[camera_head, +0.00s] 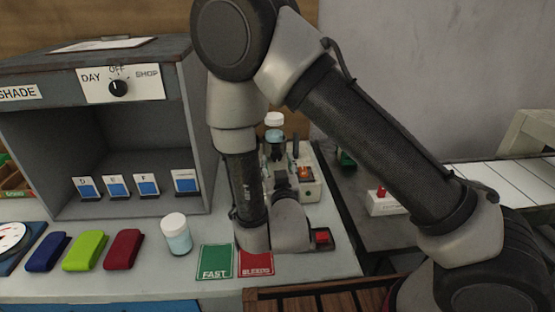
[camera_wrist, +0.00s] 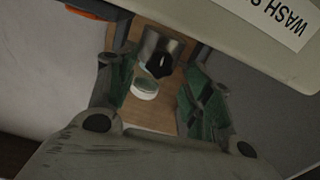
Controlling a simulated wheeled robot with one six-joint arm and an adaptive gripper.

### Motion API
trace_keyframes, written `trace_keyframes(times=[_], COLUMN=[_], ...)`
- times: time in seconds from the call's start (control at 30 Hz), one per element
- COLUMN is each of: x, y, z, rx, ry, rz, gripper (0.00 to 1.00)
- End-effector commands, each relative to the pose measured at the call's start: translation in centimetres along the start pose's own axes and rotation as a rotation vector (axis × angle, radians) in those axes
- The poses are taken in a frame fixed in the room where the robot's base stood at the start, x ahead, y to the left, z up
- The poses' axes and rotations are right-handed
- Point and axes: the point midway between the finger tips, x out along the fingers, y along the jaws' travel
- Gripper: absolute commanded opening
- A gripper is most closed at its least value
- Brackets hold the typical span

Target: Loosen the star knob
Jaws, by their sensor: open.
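In the wrist view a dark, pointed knob (camera_wrist: 160,66), which looks like the star knob, sits on the front of a shiny metal cylinder. A round white-topped piece (camera_wrist: 145,88) is just below it. My gripper (camera_wrist: 158,72) is open, with a green-padded finger on either side of the knob and a gap to each. I cannot tell how far the knob is in depth. In the head view my arm hides the knob and my fingers; a small apparatus (camera_head: 305,180) shows partly behind the arm.
A pale housing labelled WASH (camera_wrist: 270,35) lies close along the upper right of the wrist view. On the bench are a white-lidded jar (camera_head: 176,235), a shade cabinet (camera_head: 190,120), coloured folded pieces (camera_head: 85,251), and green FAST (camera_head: 215,262) and red BLEEDS (camera_head: 256,264) cards.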

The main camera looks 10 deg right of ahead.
Motion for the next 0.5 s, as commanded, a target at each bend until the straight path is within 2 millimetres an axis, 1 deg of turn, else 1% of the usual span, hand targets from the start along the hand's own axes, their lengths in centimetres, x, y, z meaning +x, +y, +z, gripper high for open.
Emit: trace_keyframes(times=[0.03,0.1,0.2,0.33,0.5], x=[0.9,1.9,2.9,3.5,3.5], y=[0.1,0.1,0.1,0.0,0.0], z=[-0.1,0.0,0.0,0.0,0.0], rx=[0.003,0.002,0.003,0.001,0.001], ry=[0.002,0.001,0.0,0.0,0.0], rz=[0.004,0.004,0.002,0.0,-0.001], gripper=[0.51,0.51,0.51,0.51,0.51])
